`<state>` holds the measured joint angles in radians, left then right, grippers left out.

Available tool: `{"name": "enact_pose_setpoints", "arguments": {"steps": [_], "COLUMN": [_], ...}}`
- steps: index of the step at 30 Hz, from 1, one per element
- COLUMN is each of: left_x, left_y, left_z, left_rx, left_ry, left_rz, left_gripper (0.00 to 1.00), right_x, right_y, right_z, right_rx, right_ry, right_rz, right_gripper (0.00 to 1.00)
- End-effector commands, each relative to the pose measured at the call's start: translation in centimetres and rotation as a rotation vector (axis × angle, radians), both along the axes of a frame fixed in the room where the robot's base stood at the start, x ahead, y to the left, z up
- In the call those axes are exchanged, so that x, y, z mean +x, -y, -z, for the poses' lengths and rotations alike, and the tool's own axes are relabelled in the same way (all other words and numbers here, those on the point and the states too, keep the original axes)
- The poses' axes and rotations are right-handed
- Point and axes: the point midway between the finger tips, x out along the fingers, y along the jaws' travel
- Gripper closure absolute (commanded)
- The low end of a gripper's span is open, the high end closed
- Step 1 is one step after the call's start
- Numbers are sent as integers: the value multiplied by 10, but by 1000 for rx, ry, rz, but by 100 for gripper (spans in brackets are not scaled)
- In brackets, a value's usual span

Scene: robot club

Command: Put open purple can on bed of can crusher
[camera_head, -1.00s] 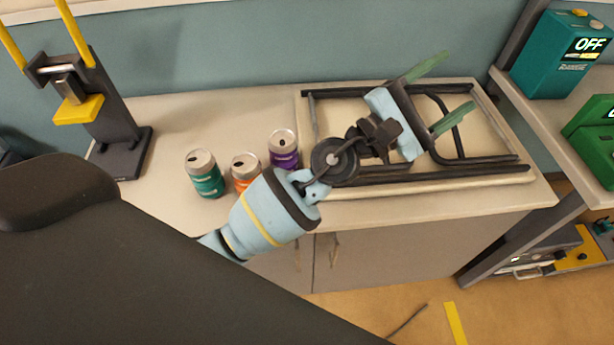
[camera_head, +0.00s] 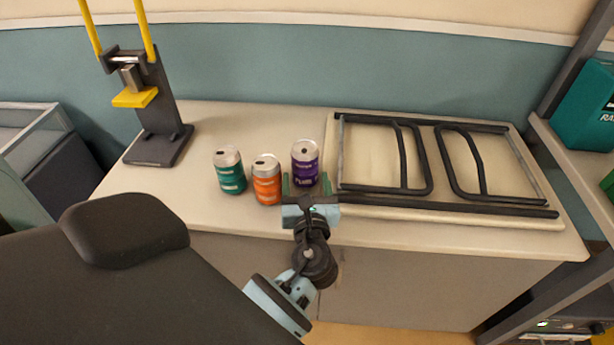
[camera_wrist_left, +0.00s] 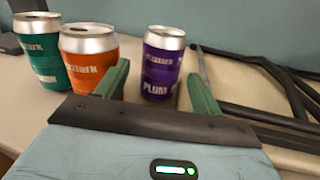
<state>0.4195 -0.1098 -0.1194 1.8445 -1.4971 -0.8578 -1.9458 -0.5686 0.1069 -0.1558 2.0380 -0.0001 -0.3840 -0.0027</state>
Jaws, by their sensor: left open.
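The purple can (camera_head: 305,166) stands upright on the counter, at the right end of a group of cans; it also shows in the left wrist view (camera_wrist_left: 162,66). My left gripper (camera_head: 306,182) is open and empty. Its green fingers point toward the purple can from the front, one toward each side of it. The wrist view shows the can beyond and between the fingertips (camera_wrist_left: 160,84). The can crusher (camera_head: 156,118) stands at the left of the counter, with a yellow press block above its dark flat bed (camera_head: 152,150). My right gripper is out of view.
A teal can (camera_head: 229,172) and an orange can (camera_head: 266,182) stand close to the left of the purple one. Black frame parts (camera_head: 450,165) lie on the counter to the right. The counter between the teal can and the crusher is clear.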

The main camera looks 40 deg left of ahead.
Motion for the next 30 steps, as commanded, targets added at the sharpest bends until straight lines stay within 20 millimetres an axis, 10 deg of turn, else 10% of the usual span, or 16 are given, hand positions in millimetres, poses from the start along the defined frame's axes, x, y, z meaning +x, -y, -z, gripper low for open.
{"name": "enact_pose_setpoints", "arguments": {"steps": [30], "left_x": [61], "left_y": [-50], "left_z": [4], "left_rx": [3], "left_ry": [1], "left_rz": [4], "left_gripper": [32], "right_x": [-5], "right_y": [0], "right_z": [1], "right_rx": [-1], "right_ry": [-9], "right_rz": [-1], "right_gripper": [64]}}
